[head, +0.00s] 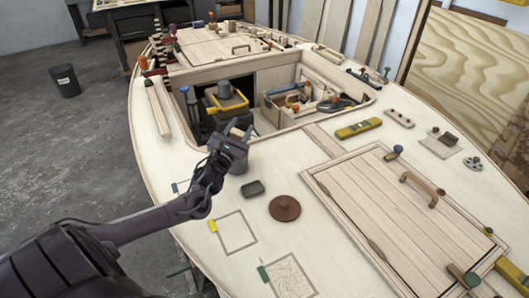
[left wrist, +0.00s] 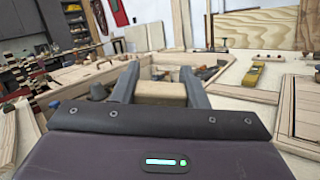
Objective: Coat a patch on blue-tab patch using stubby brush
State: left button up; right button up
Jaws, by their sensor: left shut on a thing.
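My left gripper (head: 240,134) is shut on a pale wooden thing that looks like the stubby brush's handle (left wrist: 160,94), seen between the fingers in the left wrist view. Its bristles are hidden. The gripper is just above a grey pot (head: 238,161), overlapping its top in the head view. I cannot tell whether the brush is inside it. The blue-tab patch (head: 177,188) is on the deck at the left, mostly hidden behind my forearm. A yellow-tab patch (head: 237,232) and a green-tab patch (head: 288,278) with faint marks lie nearer. My right gripper is out of view.
A small dark dish (head: 253,188) and a round brown disc (head: 285,208) lie near the pot. The open hatch behind the gripper holds tools. A plank hatch cover (head: 383,215) with raised edging is at right. Deck around the patches is clear.

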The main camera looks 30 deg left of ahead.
aim_at(239, 139)
pick_arm(q)
jog(key=shift+w+a+r, duration=0.25)
jog(key=shift+a, duration=0.2)
jog(key=shift+w+a+r, duration=0.25)
jog(key=shift+a, duration=0.3)
notch_tip(239, 139, down, 5)
jog(key=b, duration=0.4)
jog(key=shift+r, duration=0.1)
jog(key=shift+f+b, duration=0.55)
jog(key=shift+b, duration=0.25)
jog(key=shift+f, duration=0.25)
